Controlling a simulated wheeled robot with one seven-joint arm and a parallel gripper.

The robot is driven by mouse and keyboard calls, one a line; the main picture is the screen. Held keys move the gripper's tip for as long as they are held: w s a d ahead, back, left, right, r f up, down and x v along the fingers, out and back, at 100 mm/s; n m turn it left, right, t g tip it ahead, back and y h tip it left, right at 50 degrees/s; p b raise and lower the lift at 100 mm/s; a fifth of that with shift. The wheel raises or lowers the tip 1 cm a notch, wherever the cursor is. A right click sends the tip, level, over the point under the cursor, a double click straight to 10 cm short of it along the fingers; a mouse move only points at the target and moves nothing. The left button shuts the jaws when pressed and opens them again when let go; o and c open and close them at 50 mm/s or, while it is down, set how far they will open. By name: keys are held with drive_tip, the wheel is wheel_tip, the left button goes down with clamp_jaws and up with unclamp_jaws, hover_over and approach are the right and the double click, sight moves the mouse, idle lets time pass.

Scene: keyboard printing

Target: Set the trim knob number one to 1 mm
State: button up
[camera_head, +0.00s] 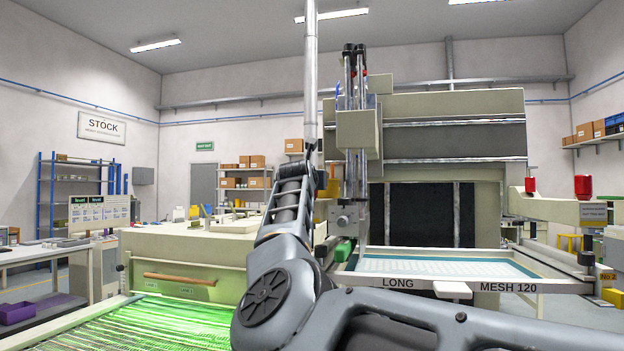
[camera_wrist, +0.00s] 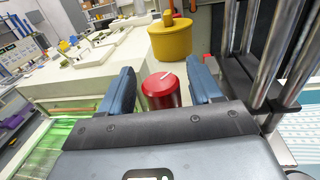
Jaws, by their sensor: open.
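In the wrist view, a red round knob (camera_wrist: 161,91) with a white pointer line on its top stands between my gripper's two blue fingers. The pointer line slants up to the right. My gripper (camera_wrist: 160,82) is open, with a finger on either side of the knob and visible gaps between. I cannot tell how far the fingertips reach down beside it. No number or scale is readable at the knob. In the head view my arm stands in front, and the knob cannot be made out.
A yellow round container (camera_wrist: 170,41) stands just beyond the knob. Upright metal rods (camera_wrist: 300,60) rise close on the right. The screen frame marked LONG and MESH 120 (camera_head: 525,288) lies to the right. A beige cabinet (camera_head: 185,262) and a green-lit bed (camera_head: 150,325) are on the left.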

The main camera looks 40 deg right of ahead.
drive_tip(key=shift+w+d, duration=0.35)
drive_tip(key=shift+d, duration=0.1)
drive_tip(key=shift+c, duration=0.2)
drive_tip(key=c, duration=0.9)
